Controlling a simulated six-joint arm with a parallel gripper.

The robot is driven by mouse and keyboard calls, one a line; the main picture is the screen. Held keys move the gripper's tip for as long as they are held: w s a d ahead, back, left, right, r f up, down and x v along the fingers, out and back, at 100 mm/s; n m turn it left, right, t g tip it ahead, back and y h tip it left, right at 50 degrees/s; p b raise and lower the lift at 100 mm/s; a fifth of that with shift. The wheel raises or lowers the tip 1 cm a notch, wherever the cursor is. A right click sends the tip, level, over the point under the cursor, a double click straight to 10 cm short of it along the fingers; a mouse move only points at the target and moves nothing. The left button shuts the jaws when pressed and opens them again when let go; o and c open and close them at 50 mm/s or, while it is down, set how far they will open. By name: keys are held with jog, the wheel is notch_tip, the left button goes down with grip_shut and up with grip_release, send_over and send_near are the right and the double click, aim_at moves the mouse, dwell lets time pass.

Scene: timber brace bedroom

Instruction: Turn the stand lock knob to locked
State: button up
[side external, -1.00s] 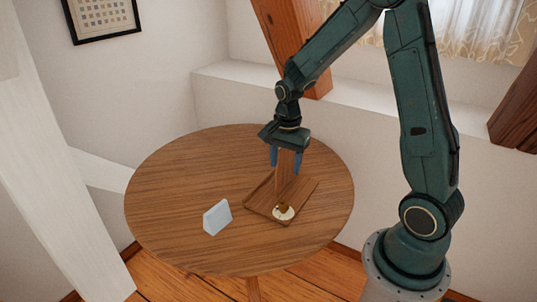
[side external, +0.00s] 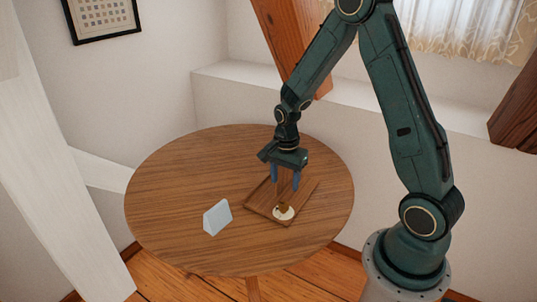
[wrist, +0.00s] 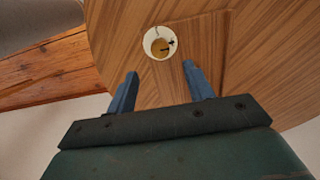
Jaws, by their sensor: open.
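The wooden stand (side external: 262,197) lies as a low, flat board with raised edges on the round table. Its lock knob (side external: 284,209) is a small brown knob on a round cream dial at the stand's front corner. In the wrist view the knob (wrist: 159,47) shows with dark marks at the dial's top and right; which setting it points to I cannot tell. My gripper (side external: 285,188) is open and empty, pointing down above the stand, behind the knob. In the wrist view its blue fingers (wrist: 160,70) are apart, with the dial beyond their tips.
A pale blue-grey wedge-shaped block (side external: 217,217) stands left of the stand on the round wooden table (side external: 170,190). The table's left side is clear. A white sloping beam (side external: 55,150) stands at the left, and a wooden post (side external: 297,45) rises behind my arm.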

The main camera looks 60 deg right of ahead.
aim_at(284, 204)
jog(key=shift+f, duration=4.35)
jog(key=c, duration=1)
